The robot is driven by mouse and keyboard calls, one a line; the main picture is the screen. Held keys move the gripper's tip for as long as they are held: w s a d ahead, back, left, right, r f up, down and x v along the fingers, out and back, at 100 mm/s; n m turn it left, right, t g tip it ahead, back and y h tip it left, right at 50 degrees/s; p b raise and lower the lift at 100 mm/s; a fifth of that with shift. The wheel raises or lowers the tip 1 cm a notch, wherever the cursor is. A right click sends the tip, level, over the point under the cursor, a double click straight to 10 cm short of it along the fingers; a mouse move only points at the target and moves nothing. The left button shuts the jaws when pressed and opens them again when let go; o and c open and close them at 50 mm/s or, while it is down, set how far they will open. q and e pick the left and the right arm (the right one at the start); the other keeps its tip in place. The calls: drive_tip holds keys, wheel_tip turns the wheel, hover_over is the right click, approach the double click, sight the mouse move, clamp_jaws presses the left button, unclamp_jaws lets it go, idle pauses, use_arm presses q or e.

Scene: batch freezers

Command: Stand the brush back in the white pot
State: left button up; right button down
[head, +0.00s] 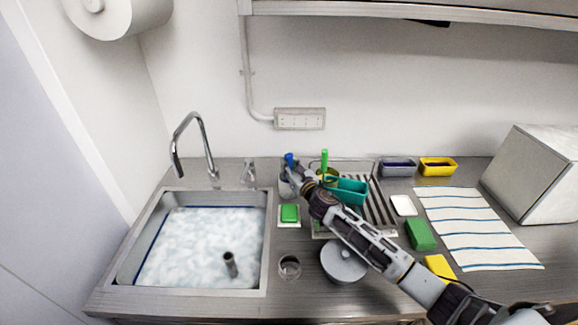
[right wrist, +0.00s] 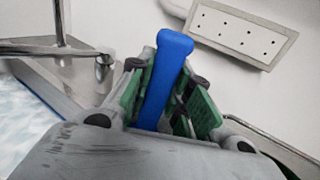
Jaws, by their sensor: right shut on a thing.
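The blue-handled brush (head: 289,159) stands roughly upright at the back of the counter, just right of the sink. My right gripper (head: 295,177) is shut on it. In the right wrist view the blue handle (right wrist: 166,80) rises between the two green-padded fingers (right wrist: 170,100), slightly tilted. The brush's lower end is hidden by the gripper. A pale grey-white shape (head: 284,188) beside the fingers may be the white pot; the gripper covers much of it, and I cannot tell whether the brush is inside. My left gripper is not in view.
A sink (head: 200,250) of foamy water with a tall tap (head: 196,135) lies left.

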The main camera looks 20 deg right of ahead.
drive_tip(key=c, duration=1.3)
unclamp_jaws()
drive_tip(key=shift+c, duration=0.2)
drive_tip(key=shift+r, duration=0.1)
drive_tip(key=shift+s+d+b, duration=0.1)
drive_tip(key=shift+s+d, duration=0.1)
drive_tip(key=shift+s, duration=0.9)
drive_tip(key=shift+s+d+b, duration=0.1)
drive_tip(key=shift+s+d, duration=0.15)
drive_tip(key=shift+s, duration=0.85)
drive_tip(key=shift+s+d+b, duration=0.1)
drive_tip(key=shift+s+d, duration=0.1)
drive_tip(key=shift+s, duration=1.3)
drive_tip(key=shift+r, duration=0.1)
